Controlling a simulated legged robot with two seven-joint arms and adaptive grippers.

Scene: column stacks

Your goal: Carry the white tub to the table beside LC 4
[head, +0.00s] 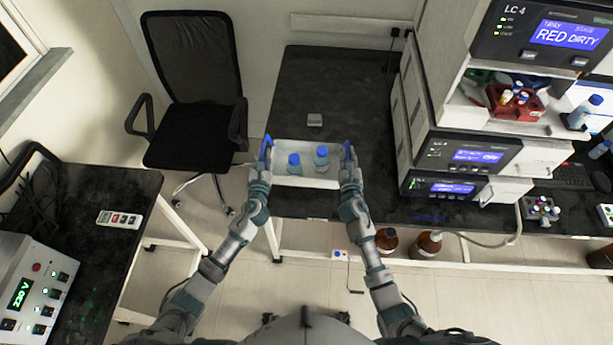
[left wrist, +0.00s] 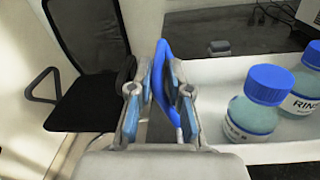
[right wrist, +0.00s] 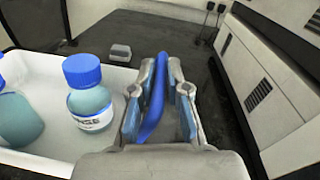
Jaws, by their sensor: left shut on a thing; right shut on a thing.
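The white tub (head: 307,182) is held between my two grippers at the front edge of the dark table (head: 335,95) beside the LC 4 stack (head: 455,150). Two blue-capped bottles (head: 294,164) stand upright in it. My left gripper (head: 264,158) is shut on the tub's blue left handle (left wrist: 162,85). My right gripper (head: 349,160) is shut on the blue right handle (right wrist: 155,100). The tub looks level. I cannot tell whether its base touches the tabletop.
A small grey box (head: 314,120) lies on the table behind the tub. A black chair (head: 190,95) stands to the left. Another dark bench with a control box (head: 35,290) is at lower left. Brown bottles (head: 427,244) stand below the table.

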